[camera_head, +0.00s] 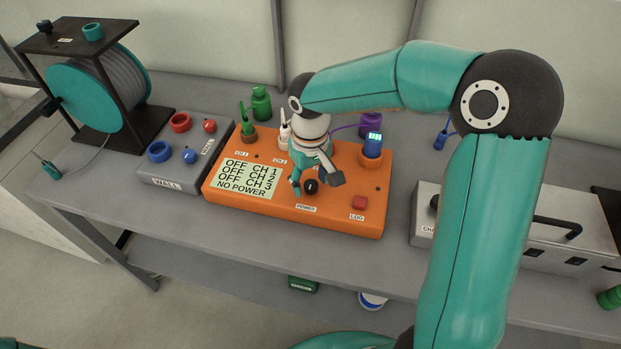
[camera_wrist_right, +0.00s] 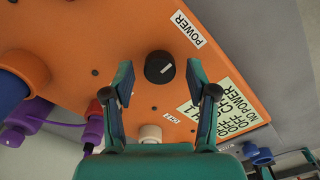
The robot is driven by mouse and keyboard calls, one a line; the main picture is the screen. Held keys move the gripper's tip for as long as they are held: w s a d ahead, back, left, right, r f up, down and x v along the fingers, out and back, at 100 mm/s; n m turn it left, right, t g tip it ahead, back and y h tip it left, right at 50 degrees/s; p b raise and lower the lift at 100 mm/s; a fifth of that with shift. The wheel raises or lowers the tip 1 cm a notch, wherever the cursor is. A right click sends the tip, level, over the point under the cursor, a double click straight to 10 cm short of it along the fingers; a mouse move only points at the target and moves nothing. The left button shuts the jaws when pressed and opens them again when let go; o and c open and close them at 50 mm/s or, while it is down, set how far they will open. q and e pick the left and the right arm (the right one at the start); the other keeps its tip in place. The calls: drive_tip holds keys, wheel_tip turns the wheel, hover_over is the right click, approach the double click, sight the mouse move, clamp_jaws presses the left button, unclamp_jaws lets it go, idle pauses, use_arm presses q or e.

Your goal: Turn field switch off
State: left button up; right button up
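The orange field box (camera_head: 228,193) stands on the bench. Its display (camera_head: 248,178) reads OFF CH 1, OFF CH 2, OFF CH 3 and NO POWER. A black round knob (camera_head: 310,187) with a white line sits behind the POWER label (camera_head: 306,209). My right gripper (camera_head: 317,184) points down over the knob. In the right wrist view the knob (camera_wrist_right: 159,67) shows between the two open fingertips (camera_wrist_right: 160,75), with a gap on each side; I cannot tell the height of the tips above the panel. My left gripper is not in view.
A red LOG button (camera_head: 359,202) is right of the knob. Green, white, purple and blue plugs (camera_head: 372,146) stand along the box's rear. A grey WALL box (camera_head: 168,172) and cable reel (camera_head: 88,95) are left, a grey handled case (camera_head: 425,222) right.

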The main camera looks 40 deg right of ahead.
sight(310, 183)
wheel_tip(310, 183, up, 12)
idle(0.6)
idle(0.5)
